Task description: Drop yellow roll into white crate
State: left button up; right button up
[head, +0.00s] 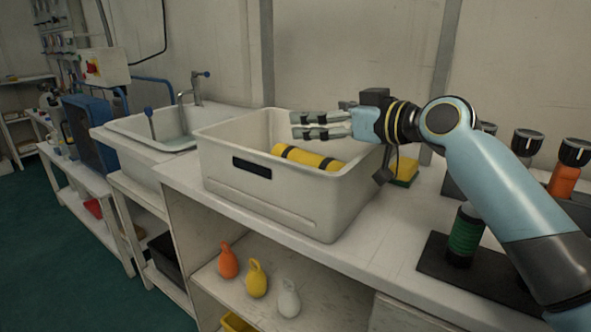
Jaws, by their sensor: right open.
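A yellow roll with dark bands (308,157) lies inside the white crate (262,200), near its back right part. The crate stands on the white counter, with a dark handle slot in its front wall. My right gripper (293,126) reaches in from the right over the crate, above the roll. Its fingers point left, are open and hold nothing. They appear apart from the roll. The lower part of the roll is hidden by the crate's front wall. My left gripper is not in view.
A sink with taps (170,125) is left of the crate. A yellow sponge-like block (405,171) sits to its right. A green-banded cylinder (465,236) stands on a dark mat at the right. Weights, including an orange one (228,260), sit on the shelf below.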

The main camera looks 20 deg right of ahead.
jog(key=v, duration=1.2)
jog(key=shift+r, duration=0.1)
